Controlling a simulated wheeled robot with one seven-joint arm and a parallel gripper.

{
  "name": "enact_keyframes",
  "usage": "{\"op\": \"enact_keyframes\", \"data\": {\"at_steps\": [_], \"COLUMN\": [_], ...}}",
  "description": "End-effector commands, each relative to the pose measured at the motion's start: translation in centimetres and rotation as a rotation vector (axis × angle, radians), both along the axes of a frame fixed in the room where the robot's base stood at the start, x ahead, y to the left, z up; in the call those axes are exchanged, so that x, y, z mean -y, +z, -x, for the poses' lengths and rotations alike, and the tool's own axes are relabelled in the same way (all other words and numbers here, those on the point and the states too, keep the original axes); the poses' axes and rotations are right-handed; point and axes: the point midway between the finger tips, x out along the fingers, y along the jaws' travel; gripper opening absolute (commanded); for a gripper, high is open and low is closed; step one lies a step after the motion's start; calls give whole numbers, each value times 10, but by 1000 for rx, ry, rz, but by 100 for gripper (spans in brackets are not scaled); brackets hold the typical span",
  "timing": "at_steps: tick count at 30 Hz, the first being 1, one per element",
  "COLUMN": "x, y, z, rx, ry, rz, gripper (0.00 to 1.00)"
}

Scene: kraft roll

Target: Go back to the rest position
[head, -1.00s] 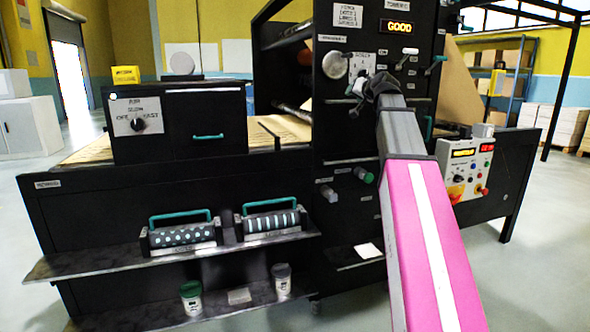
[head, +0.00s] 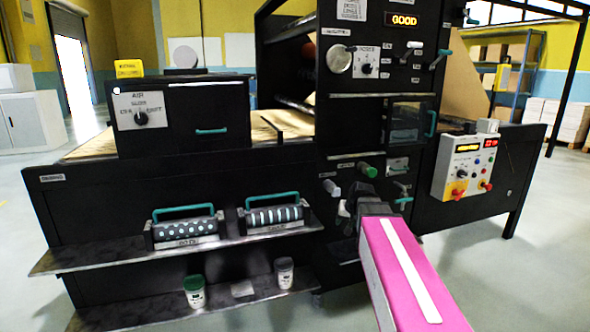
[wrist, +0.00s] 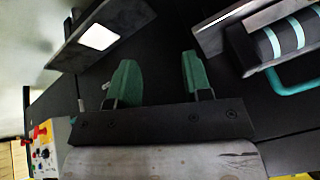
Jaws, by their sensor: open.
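My gripper (wrist: 158,80) is open and empty in the wrist view, its two green fingers apart with dark panel behind them. In the head view my gripper (head: 352,208) hangs low in front of the black machine (head: 245,180), below a green knob and a pale knob; its fingers are mostly hidden by the wrist there. My pink arm runs from it to the bottom right. It holds nothing.
A shelf (head: 110,252) juts out at left with a dotted roller (head: 186,231) and a striped roller (head: 273,217), both with teal handles. Two cups stand on the lower shelf (head: 150,318). A control box (head: 467,168) is at right. Open floor lies at far right.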

Motion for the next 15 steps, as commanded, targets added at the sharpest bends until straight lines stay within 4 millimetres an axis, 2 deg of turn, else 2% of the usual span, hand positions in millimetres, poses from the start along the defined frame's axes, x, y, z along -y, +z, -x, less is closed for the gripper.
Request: {"op": "enact_keyframes", "data": {"at_steps": [1,6,12,15], "x": [-2,-4,-4,-3], "y": [-21,-80,-136,-154], "z": [18,67,127,150], "rx": [-43,-177,-328,-384], "ry": [7,28,57,67], "rz": [16,77,149,178], "gripper": [45,45,45,45]}}
